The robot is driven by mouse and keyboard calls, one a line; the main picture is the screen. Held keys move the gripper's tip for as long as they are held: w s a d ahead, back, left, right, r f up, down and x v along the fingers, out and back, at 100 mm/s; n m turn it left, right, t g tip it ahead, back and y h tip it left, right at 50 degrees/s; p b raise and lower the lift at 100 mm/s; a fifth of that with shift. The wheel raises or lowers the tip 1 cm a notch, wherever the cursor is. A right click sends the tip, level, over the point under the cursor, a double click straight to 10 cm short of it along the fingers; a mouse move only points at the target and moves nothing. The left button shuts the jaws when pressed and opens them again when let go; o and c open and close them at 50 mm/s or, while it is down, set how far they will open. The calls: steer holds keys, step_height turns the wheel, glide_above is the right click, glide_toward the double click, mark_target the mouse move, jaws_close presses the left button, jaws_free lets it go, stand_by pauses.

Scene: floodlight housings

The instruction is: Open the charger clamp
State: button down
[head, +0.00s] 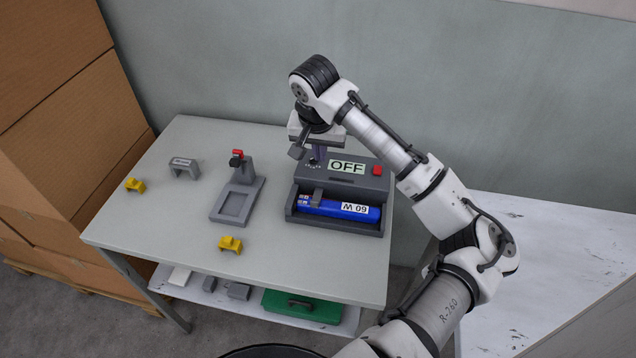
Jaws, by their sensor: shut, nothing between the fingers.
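The charger (345,174) is a dark grey box at the right of the grey table, with an "OFF" display (347,167) and a red button (377,170). A blue battery (345,210) with a white label lies in its front tray. A small grey clamp (317,198) sits across the left part of the battery and looks closed over it. My gripper (316,160) points down at the charger's back left corner, behind the clamp and apart from it. It is shut and empty; its fingertips are small and partly hard to make out.
A grey stand with a red-topped clamp (238,158) is left of the charger. Yellow blocks (230,244) (135,185) and a grey bracket (184,167) lie on the table (160,225). A green case (301,306) is on the lower shelf. Cardboard boxes (60,110) stand left.

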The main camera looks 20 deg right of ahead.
stand_by(0.5)
step_height(320, 180, up, 7)
steer(key=p, duration=0.5)
steer(key=shift+p, duration=0.4)
